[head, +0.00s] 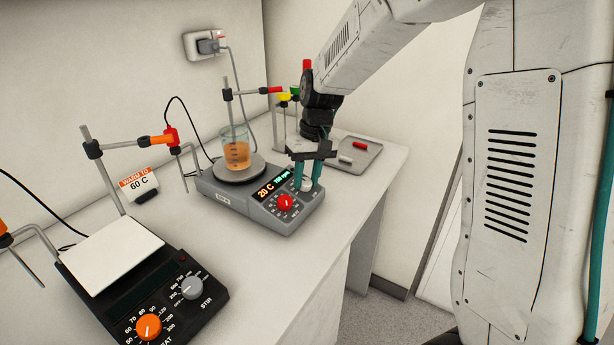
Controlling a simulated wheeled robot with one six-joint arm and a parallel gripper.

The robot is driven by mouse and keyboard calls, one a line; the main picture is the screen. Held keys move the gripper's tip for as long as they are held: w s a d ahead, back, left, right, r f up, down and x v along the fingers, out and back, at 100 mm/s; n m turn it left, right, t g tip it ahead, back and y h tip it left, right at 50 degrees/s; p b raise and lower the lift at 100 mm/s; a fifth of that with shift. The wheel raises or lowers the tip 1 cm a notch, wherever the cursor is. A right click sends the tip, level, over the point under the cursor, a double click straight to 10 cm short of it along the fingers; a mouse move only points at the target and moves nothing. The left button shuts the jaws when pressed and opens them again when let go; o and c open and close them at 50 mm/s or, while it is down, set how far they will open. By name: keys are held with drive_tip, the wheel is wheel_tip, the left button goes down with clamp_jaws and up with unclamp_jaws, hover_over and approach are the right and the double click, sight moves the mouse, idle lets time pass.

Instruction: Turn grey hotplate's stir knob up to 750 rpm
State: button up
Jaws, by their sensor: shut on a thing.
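The grey hotplate (237,205) stands on the bench in the head view, with a beaker of orange liquid (236,150) on its round plate. Its display (272,187) shows 20 C in orange and a green rpm figure that starts with 7; the other digits are too small to read surely. A red knob (285,203) sits on its front panel. To the right of it is the pale stir knob (306,184). My gripper (306,182) points down over the panel, its teal fingers shut on the stir knob from both sides and partly hiding it.
A black hotplate (128,290) with an orange and a grey knob stands in the left foreground. A sign reading 60 C (139,185) is behind it. A tray (359,154) with a red and a white piece lies behind my gripper. Rods and clamps stand along the wall.

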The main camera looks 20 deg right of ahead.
idle(0.4)
drive_tip(key=o, duration=1)
drive_tip(key=shift+c, duration=0.2)
wheel_tip(320, 180, up, 8)
drive_tip(key=d, duration=0.1)
drive_tip(key=shift+w+d+f, duration=0.15)
drive_tip(key=shift+d, duration=0.05)
drive_tip(key=s+d+r+t+h, duration=0.1)
drive_tip(key=s, duration=1.4)
drive_tip(key=s+r+h, duration=0.1)
drive_tip(key=s+r, duration=0.1)
drive_tip(key=s, duration=1.3)
drive_tip(key=shift+s+d+m+t, duration=0.35)
drive_tip(key=shift+d+m+t, duration=0.05)
